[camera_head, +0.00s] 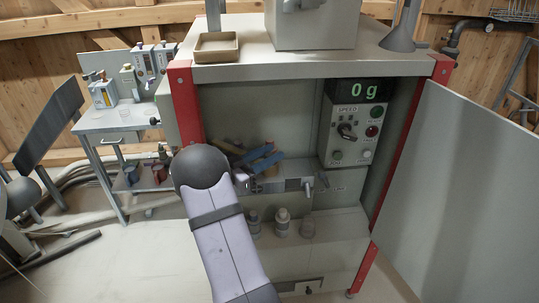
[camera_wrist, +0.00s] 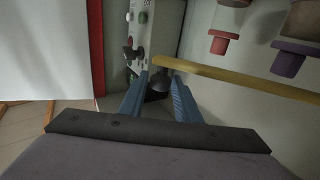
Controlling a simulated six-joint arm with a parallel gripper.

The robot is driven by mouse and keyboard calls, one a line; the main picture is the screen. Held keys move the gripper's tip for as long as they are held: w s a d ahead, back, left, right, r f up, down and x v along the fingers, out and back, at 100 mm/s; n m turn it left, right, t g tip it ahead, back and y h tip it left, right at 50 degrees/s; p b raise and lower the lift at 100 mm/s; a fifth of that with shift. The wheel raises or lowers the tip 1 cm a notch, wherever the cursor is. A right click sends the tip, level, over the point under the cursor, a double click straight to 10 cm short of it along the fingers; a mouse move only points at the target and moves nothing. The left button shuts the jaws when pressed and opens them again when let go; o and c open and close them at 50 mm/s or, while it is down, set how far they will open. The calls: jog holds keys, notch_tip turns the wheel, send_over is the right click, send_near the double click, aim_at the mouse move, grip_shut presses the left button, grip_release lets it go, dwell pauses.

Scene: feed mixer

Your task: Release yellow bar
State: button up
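The yellow bar (camera_wrist: 240,80) shows in the wrist view as a long thin strip. It runs from just ahead of my fingertips out to the right edge of the picture. My gripper (camera_wrist: 160,79) has two blue fingers standing apart, with a gap between them. The bar's left end appears just beyond the fingertips; I cannot tell whether a finger touches it. A dark rounded part shows in the gap. In the head view my gripper (camera_head: 277,151) is inside the cabinet's open front, above a grey valve block (camera_head: 285,182). I cannot make out the bar there.
A control panel (camera_head: 352,130) reading "0 g" is right of my gripper. Several small grey bottles (camera_head: 282,222) stand on the lower shelf. A red-tipped nozzle (camera_wrist: 222,40) and a purple-tipped one (camera_wrist: 290,62) are near the bar.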

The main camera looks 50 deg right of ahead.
jog(key=shift+o, duration=0.6)
jog(key=shift+r, duration=0.1)
notch_tip(320, 180, up, 10)
jog(key=shift+f+b, duration=0.1)
jog(key=shift+b, duration=0.5)
